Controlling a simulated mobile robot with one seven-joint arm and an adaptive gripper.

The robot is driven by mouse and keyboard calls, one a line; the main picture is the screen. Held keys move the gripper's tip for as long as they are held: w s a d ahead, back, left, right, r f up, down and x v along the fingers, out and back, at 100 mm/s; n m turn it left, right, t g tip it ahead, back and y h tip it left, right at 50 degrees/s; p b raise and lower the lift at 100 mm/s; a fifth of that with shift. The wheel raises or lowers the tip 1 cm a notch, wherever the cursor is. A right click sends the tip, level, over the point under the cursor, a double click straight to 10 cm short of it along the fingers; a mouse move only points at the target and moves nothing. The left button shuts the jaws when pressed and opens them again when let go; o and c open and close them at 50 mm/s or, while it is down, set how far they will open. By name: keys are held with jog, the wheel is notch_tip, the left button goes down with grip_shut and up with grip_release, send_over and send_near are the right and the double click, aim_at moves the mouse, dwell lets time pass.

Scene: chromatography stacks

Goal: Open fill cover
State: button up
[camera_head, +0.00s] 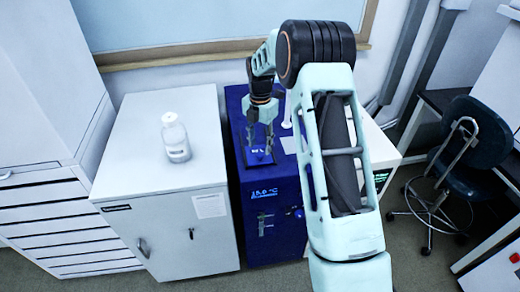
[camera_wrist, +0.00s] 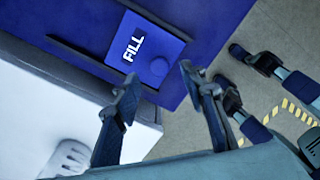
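The fill cover (camera_wrist: 124,38) is a blue square lid with white "FILL" lettering and a small round knob (camera_wrist: 158,67). It looks flat, lying on top of the dark blue unit (camera_head: 274,200). In the head view the cover (camera_head: 258,157) shows small under my gripper (camera_head: 261,135), which points down at it. In the wrist view my gripper (camera_wrist: 157,82) is open, its two fingers apart with nothing between them. The knob shows just beyond the gap between the fingertips. I cannot tell the exact height of the fingertips above the cover.
A white cabinet (camera_head: 165,160) with a clear bottle (camera_head: 175,138) on top stands left of the blue unit. A white unit (camera_head: 378,150) stands to its right, partly behind my arm. A dark chair (camera_head: 470,135) stands farther right. A window and wall are behind.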

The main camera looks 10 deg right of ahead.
aim_at(260, 154)
jog(key=shift+f, duration=1.9)
grip_shut()
